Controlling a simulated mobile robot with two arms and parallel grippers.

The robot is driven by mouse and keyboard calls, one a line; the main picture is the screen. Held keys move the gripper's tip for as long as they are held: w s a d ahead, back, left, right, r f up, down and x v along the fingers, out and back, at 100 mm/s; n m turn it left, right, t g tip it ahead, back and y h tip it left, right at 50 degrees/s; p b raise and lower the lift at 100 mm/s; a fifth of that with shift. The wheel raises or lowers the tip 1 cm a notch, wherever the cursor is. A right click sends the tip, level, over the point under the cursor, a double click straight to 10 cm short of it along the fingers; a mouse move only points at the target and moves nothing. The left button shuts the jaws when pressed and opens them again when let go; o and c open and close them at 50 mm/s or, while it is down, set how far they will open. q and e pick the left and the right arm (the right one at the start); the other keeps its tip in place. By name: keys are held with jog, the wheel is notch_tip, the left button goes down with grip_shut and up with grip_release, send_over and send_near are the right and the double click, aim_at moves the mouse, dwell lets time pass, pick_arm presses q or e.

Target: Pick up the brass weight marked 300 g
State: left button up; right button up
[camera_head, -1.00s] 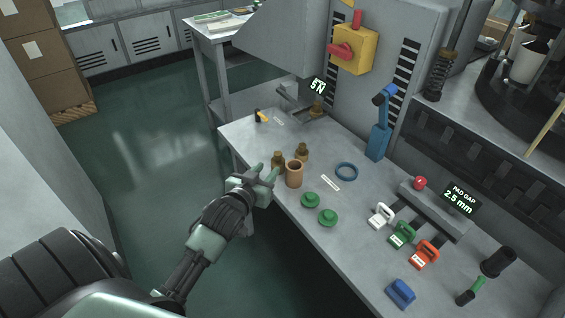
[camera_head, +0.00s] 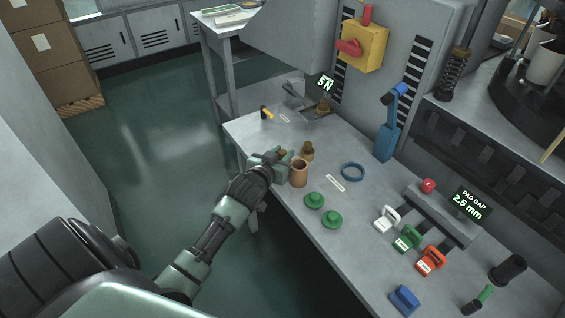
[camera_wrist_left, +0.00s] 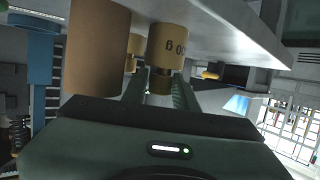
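A brass weight (camera_wrist_left: 167,45) with a narrow knob stands at the bench's near left edge. Its upside-down marking in the left wrist view ends in "00 g"; the first digit is unclear. My left gripper (camera_head: 279,157) is at this weight, which it mostly hides in the head view. In the left wrist view the fingers (camera_wrist_left: 160,88) are apart, on either side of the knob; I see no clear grip. A second brass weight (camera_head: 307,151) stands just behind, also in the left wrist view (camera_wrist_left: 134,48). My right gripper is not in view.
Two green discs (camera_head: 323,210), a blue ring (camera_head: 352,172) and coloured blocks (camera_head: 407,238) lie further right. A "5 N" display (camera_head: 325,81) stands behind.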

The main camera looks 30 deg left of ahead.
pick_arm(q)
grip_shut()
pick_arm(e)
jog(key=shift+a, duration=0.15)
pick_arm(q)
jog(key=shift+r, duration=0.2)
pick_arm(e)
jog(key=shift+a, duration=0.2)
